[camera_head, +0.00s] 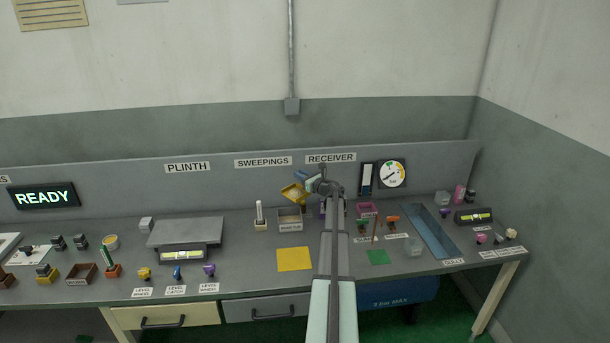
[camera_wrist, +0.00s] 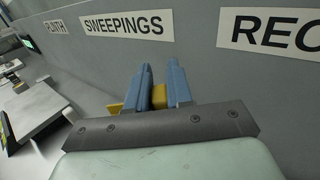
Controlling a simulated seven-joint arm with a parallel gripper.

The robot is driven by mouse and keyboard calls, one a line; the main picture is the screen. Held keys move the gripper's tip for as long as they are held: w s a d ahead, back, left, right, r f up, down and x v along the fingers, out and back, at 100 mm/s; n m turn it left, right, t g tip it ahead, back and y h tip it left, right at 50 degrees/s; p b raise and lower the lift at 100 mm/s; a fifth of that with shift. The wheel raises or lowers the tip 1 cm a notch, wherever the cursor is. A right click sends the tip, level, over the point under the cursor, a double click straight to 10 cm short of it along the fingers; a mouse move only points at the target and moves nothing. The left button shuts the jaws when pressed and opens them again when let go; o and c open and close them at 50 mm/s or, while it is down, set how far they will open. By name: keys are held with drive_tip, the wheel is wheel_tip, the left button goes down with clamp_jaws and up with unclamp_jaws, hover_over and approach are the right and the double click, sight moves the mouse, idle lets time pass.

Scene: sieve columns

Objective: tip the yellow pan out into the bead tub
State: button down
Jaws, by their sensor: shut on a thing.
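The yellow pan (camera_head: 293,193) is in the air at the back of the bench, tilted, above the bead tub. My gripper (camera_head: 310,184) is shut on it from the right. In the wrist view, the blue fingers of my gripper (camera_wrist: 161,88) close on a yellow part of the pan (camera_wrist: 159,98), and another yellow edge shows left of them. The bead tub (camera_head: 290,225) is a small open beige box with a label on its front, below the pan. The pan's inside and any beads are too small to make out.
A white upright piece on a small base (camera_head: 259,216) stands left of the tub. A yellow mat (camera_head: 294,259) lies in front of it. The back panel (camera_head: 230,184) rises close behind. My arm hides part of the bench right of the tub.

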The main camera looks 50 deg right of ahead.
sight(295, 191)
drive_tip(key=a+n, duration=0.4)
drive_tip(key=n, duration=0.1)
drive_tip(key=shift+w+a+r, duration=0.15)
drive_tip(key=shift+w, duration=0.2)
drive_tip(key=shift+w+a+f+n, duration=0.15)
drive_tip(key=shift+w+a+n, duration=0.05)
drive_tip(key=shift+a+n, duration=0.8)
drive_tip(key=shift+w+a+f+n, duration=0.2)
drive_tip(key=shift+a+n, duration=0.7)
drive_tip(key=shift+n, duration=0.25)
drive_tip(key=shift+w+a+f+n, duration=0.15)
drive_tip(key=shift+w+a+n, duration=0.05)
drive_tip(key=shift+a+n, duration=0.8)
drive_tip(key=shift+d, duration=0.1)
drive_tip(key=d+m, duration=0.4)
drive_tip(key=s+d+r+m, duration=0.1)
drive_tip(key=d+m, duration=0.1)
drive_tip(key=shift+s+d+m, duration=0.1)
drive_tip(key=shift+d+m, duration=0.15)
drive_tip(key=shift+d, duration=0.05)
drive_tip(key=d+m, duration=0.2)
drive_tip(key=m, duration=0.1)
drive_tip(key=d+m, duration=0.1)
drive_tip(key=m, duration=0.1)
drive_tip(key=shift+s+d+f, duration=0.15)
drive_tip(key=shift+s+d, duration=0.25)
drive_tip(key=shift+a, duration=0.1)
